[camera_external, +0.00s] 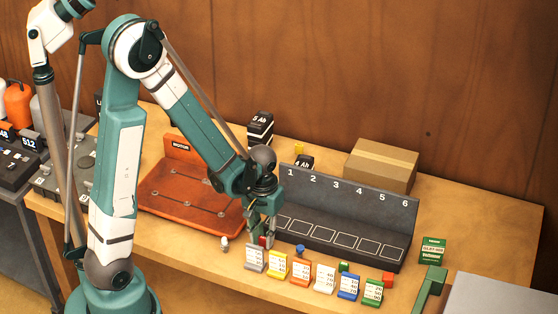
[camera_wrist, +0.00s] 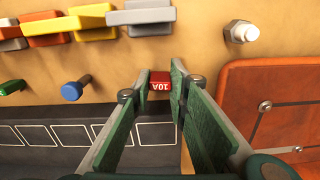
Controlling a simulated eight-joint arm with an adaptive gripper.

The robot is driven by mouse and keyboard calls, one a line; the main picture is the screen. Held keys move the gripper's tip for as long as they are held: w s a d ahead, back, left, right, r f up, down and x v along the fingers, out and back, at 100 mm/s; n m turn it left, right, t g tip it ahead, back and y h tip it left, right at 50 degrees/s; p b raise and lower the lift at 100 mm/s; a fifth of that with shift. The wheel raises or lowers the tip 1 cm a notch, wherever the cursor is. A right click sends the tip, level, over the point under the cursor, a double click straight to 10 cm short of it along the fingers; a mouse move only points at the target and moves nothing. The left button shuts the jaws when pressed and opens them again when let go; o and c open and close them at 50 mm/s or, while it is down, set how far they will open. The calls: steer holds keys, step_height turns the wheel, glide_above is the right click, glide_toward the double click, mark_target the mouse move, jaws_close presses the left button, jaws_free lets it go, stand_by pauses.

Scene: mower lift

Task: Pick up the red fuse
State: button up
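The red fuse (camera_wrist: 161,81), marked 10A, stands on the wooden table in the wrist view, between the two green-padded fingertips of my gripper (camera_wrist: 160,88). A gap shows on its left, and a smaller one on its right. My gripper is open and points down at it. In the external view, my gripper (camera_external: 261,228) is low over the table, in front of the dark numbered rack, and a small bit of the red fuse (camera_external: 263,241) shows at its fingertips. The fingers partly hide it there.
The numbered rack (camera_external: 345,213) stands right of my gripper, the orange motor tray (camera_external: 190,200) left. Several coloured label blocks (camera_external: 300,272) line the front. A blue-topped peg (camera_wrist: 72,91) and a white-grey bolt (camera_wrist: 241,32) stand nearby. A cardboard box (camera_external: 382,166) is behind.

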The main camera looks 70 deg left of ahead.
mark_target(264, 238)
steer(key=shift+r+p, duration=0.65)
steer(key=shift+r, duration=3.95)
